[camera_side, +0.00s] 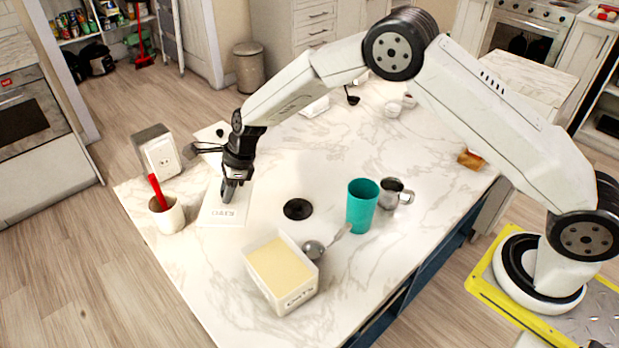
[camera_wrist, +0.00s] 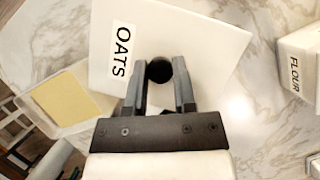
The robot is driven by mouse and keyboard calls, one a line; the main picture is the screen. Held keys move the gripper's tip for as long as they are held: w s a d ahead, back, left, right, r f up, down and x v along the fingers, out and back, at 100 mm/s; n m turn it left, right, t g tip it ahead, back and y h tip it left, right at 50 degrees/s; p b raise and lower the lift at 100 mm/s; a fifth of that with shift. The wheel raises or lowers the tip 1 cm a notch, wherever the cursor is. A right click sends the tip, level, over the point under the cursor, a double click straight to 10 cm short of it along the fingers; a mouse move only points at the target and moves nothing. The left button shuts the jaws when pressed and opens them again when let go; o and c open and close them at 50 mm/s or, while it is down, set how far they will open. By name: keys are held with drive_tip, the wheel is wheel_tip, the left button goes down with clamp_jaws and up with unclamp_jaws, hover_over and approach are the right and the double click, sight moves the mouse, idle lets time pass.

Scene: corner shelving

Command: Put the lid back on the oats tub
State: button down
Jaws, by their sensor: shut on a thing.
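The oats lid (camera_wrist: 205,35) is a flat white square with an OATS label and a round black knob (camera_wrist: 159,70). In the side view the lid (camera_side: 212,214) is below my gripper, near the counter's left end. My gripper (camera_side: 228,196) points down with its fingers closed around the knob; the fingers also show in the wrist view (camera_wrist: 159,88). I cannot tell whether the lid touches the counter. An open white tub (camera_side: 297,299) with pale yellow contents stands at the counter's front; the tub (camera_wrist: 98,100) also shows at the left of the wrist view. Its label is unreadable.
A red-handled tool stands in a white cup (camera_side: 168,218). A white box (camera_side: 158,152) and another white lid (camera_side: 212,137) lie behind. A black disc (camera_side: 297,209), spoon (camera_side: 314,249), teal cup (camera_side: 362,207) and metal mug (camera_side: 396,192) surround the tub's far side.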

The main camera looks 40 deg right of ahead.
idle(0.3)
drive_tip(key=shift+s+a+r+n, duration=0.2)
drive_tip(key=shift+s+n, duration=0.1)
drive_tip(key=shift+s, duration=0.25)
drive_tip(key=s+r+n+g, duration=0.1)
drive_tip(key=s+r+n, duration=0.1)
drive_tip(key=s, duration=0.7)
drive_tip(key=s+r+n+g, duration=0.2)
drive_tip(key=s+n, duration=0.3)
drive_tip(key=s, duration=0.3)
drive_tip(key=shift+s+a+r, duration=0.15)
drive_tip(key=shift+s+r, duration=0.25)
drive_tip(key=shift+f, duration=0.15)
wheel_tip(320, 180, down, 6)
drive_tip(key=shift+f, duration=0.2)
idle(1.7)
